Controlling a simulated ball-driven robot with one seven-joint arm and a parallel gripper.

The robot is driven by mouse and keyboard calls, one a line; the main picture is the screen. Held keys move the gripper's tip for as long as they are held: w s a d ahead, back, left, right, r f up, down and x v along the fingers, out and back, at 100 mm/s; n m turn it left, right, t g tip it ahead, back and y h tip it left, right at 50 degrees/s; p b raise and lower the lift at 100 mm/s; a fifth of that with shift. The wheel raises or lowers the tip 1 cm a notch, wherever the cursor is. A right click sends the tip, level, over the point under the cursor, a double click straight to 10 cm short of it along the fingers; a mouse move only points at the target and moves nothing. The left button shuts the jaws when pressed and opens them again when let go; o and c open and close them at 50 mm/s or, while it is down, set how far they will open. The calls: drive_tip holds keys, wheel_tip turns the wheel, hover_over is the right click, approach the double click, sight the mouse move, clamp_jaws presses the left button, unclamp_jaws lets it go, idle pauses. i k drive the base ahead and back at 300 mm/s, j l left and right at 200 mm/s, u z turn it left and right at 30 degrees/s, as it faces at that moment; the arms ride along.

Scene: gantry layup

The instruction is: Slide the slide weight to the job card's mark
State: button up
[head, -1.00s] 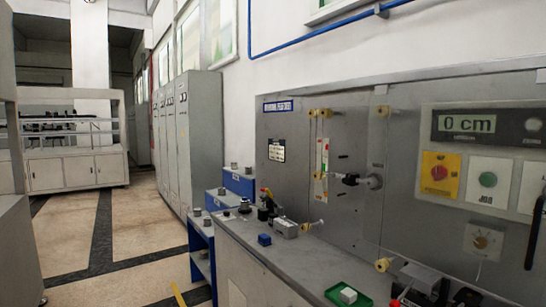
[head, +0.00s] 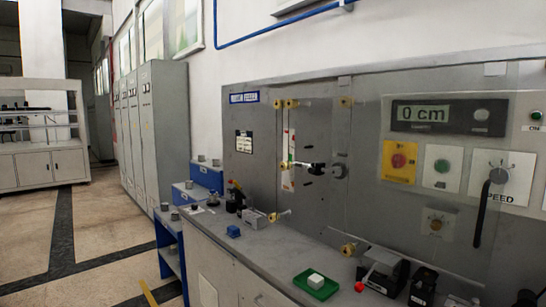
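A grey upright panel (head: 262,113) stands at the back of the bench. A small white card with dark print (head: 244,141) is fixed on its left part; its text is too small to read, and I cannot tell if it is the job card. I cannot tell which thing is the slide weight. My gripper is not in view.
Open floor lies left.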

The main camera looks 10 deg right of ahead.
sight(316, 168)
drive_tip(key=i+j+z, duration=0.15)
drive_tip(key=i+j, duration=0.15)
drive_tip(key=i+j+z, duration=0.2)
drive_tip(key=j, duration=0.25)
drive_tip(key=i+j+z, duration=0.15)
drive_tip(key=i+j, duration=0.25)
drive_tip(key=j, duration=0.1)
